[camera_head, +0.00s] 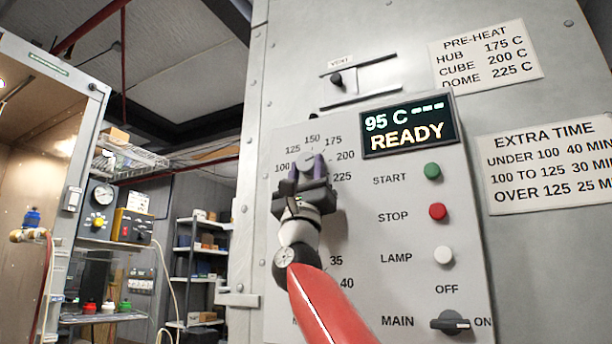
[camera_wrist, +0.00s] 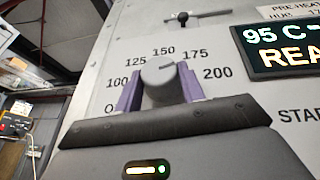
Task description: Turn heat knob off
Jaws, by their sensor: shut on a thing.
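The heat knob (camera_wrist: 161,76) is a grey round knob on the panel, ringed by the marks 100, 125, 150, 175 and 200. Its pointer line slants up and right, toward about 175. My gripper (camera_wrist: 160,90) is shut on the knob, with one purple finger on each side. In the head view my gripper (camera_head: 309,172) covers most of the knob (camera_head: 308,157). An "O" shows below 100 in the wrist view; the rest of that label is hidden. The display (camera_head: 408,126) reads 95 C and READY.
Right of the knob are a green START button (camera_head: 432,170), a red STOP button (camera_head: 438,211) and a white LAMP button (camera_head: 443,255). The MAIN switch (camera_head: 450,322) is below them, its handle toward ON. A vent slider (camera_head: 337,79) is above. My arm hides the lower dial.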

